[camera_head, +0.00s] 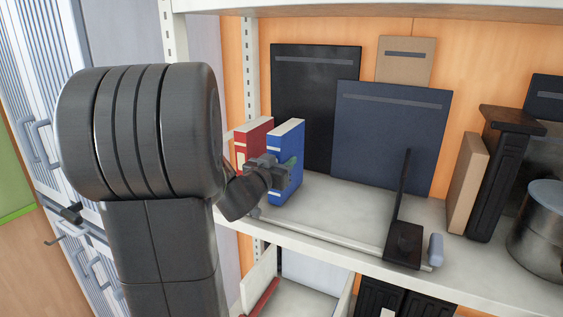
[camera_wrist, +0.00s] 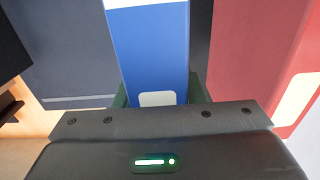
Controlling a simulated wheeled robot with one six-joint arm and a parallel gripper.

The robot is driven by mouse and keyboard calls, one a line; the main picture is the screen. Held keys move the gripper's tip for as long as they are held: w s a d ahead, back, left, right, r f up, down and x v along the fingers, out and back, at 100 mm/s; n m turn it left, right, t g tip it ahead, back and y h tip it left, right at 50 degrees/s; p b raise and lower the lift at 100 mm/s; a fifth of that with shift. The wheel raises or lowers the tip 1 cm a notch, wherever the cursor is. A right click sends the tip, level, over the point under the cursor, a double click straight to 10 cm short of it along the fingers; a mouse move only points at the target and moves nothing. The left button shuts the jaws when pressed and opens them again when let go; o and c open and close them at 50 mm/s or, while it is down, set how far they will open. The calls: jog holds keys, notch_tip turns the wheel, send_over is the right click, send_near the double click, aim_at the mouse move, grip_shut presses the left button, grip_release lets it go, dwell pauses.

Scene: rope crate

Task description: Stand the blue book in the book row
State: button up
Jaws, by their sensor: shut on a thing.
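The blue book (camera_head: 287,160) stands upright on the shelf, beside a red book (camera_head: 252,141) on its left in the head view. My gripper (camera_head: 290,170) is shut on the blue book near its lower half. In the wrist view the blue book (camera_wrist: 148,55) rises between my green fingertips, with a white label low on its spine. The red book (camera_wrist: 262,60) is at the right there, with a dark gap between the two. Whether the blue book's bottom touches the shelf is hard to tell.
A black bookend (camera_head: 403,243) stands to the right on a rail along the shelf's front edge. Dark panels (camera_head: 390,135) lean at the back. A brown box (camera_head: 467,183) and a metal pot (camera_head: 541,225) are at the right. The shelf between book and bookend is clear.

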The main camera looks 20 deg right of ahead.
jog(key=shift+f, duration=0.3)
jog(key=o, duration=1.3)
jog(key=b+v, duration=0.1)
jog(key=v, duration=1.2)
jog(key=shift+s+a+b, duration=0.25)
jog(key=shift+s+b, duration=0.05)
jog(key=shift+b, duration=0.1)
